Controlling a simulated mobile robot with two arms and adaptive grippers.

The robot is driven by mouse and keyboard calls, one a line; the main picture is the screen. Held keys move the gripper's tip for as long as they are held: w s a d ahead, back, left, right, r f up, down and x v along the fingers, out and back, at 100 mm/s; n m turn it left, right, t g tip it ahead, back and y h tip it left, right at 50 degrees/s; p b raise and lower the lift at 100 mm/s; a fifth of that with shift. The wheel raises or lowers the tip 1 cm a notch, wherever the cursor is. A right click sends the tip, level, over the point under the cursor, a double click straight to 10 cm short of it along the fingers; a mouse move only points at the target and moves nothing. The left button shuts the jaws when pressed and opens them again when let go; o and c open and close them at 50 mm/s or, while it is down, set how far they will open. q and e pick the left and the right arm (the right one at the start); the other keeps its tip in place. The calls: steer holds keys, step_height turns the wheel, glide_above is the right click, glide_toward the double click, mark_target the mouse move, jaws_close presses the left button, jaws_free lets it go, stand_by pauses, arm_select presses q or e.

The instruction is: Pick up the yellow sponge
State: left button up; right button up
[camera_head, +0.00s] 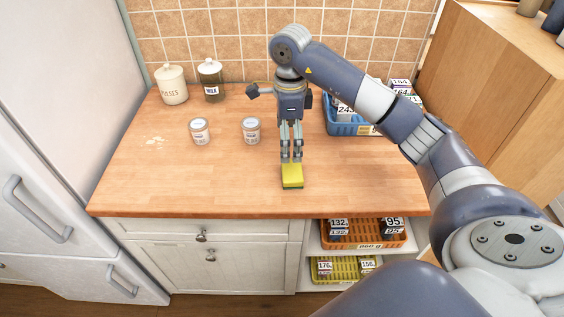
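The yellow sponge (292,174), with a dark green underside, is near the front edge of the wooden counter, right of its middle. My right gripper (291,158) points down with its fingertips at the sponge's far upper edge. A narrow gap shows between its fingers. I cannot tell whether the fingertips touch the sponge or grip it. My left gripper is not in view.
Two small cans (200,131) (251,130) stand left of my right gripper. A white jar (171,84) and a glass jar (211,80) stand at the back left. A blue basket (346,128) is at the back right. The counter's front left is clear.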

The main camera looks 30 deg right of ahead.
mark_target(292, 170)
steer(key=f, duration=0.1)
steer(key=s+f, duration=0.1)
steer(key=f+p, duration=0.1)
steer(key=f, duration=0.1)
steer(key=shift+s, duration=0.35)
steer(key=shift+w+f, duration=0.15)
steer(key=shift+f, duration=0.1)
steer(key=f, duration=0.1)
steer(key=f+p, duration=0.1)
steer(key=f, duration=0.1)
steer(key=f+p, duration=0.1)
steer(key=shift+d+f, duration=0.15)
steer(key=shift+d, duration=0.15)
steer(key=shift+f, duration=0.25)
steer(key=shift+w+f, duration=0.1)
steer(key=shift+f, duration=0.05)
steer(key=shift+c, duration=0.5)
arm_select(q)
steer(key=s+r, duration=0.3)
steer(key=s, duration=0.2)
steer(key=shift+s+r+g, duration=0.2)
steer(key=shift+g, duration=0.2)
arm_select(e)
steer(key=c, duration=0.9)
